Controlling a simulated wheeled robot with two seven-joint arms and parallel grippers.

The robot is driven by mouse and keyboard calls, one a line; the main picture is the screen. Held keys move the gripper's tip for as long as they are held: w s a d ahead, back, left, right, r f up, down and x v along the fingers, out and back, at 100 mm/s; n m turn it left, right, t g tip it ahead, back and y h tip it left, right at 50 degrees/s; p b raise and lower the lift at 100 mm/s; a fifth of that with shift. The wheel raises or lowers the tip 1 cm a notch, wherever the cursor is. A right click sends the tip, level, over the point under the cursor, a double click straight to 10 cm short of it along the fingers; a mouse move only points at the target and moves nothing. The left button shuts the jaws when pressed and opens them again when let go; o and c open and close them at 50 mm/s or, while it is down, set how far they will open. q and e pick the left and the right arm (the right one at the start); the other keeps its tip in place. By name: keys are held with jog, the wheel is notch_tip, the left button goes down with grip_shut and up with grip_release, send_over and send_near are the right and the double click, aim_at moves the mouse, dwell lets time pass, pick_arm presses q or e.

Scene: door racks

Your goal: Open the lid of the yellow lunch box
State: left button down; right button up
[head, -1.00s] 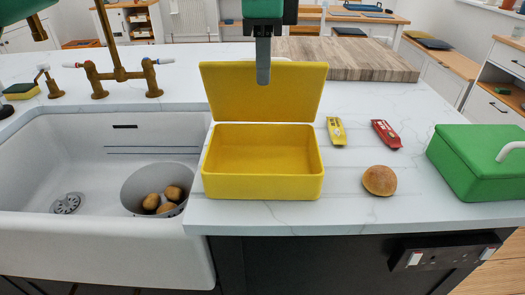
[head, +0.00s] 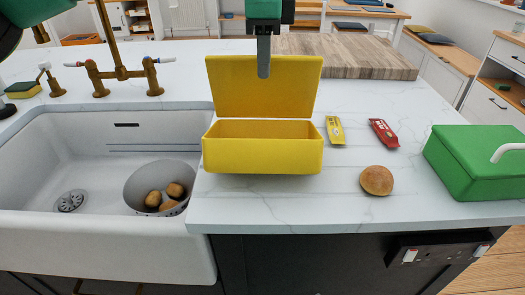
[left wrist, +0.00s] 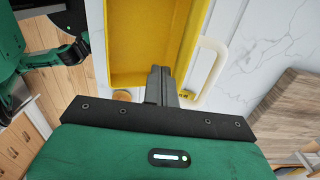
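The yellow lunch box (head: 262,155) is at the middle of the counter, with its lid (head: 262,86) standing steeply open at the back. Its front appears raised or tilted off the counter; I cannot tell exactly how. The box also shows in the left wrist view (left wrist: 138,42). My left gripper (head: 263,62) comes down from above at the lid's upper edge, one finger in front of the lid. In the left wrist view its fingers are close together at the yellow rim, seemingly pinching it. A white handle (left wrist: 212,70) shows beside the rim there. My right gripper is not identifiable.
A bread roll (head: 376,180), a yellow packet (head: 335,130) and a red packet (head: 383,132) lie right of the box. A green box (head: 475,165) stands farther right. A wooden board (head: 345,58) lies behind. The sink (head: 90,170) is at left.

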pick_arm(q)
jog(key=shift+w+p, duration=0.6)
jog(key=shift+w, duration=0.6)
jog(key=shift+r, duration=0.15)
jog(key=s+r+p, duration=0.1)
jog(key=s+r, duration=0.3)
jog(key=r, duration=0.1)
jog(key=shift+r, duration=0.4)
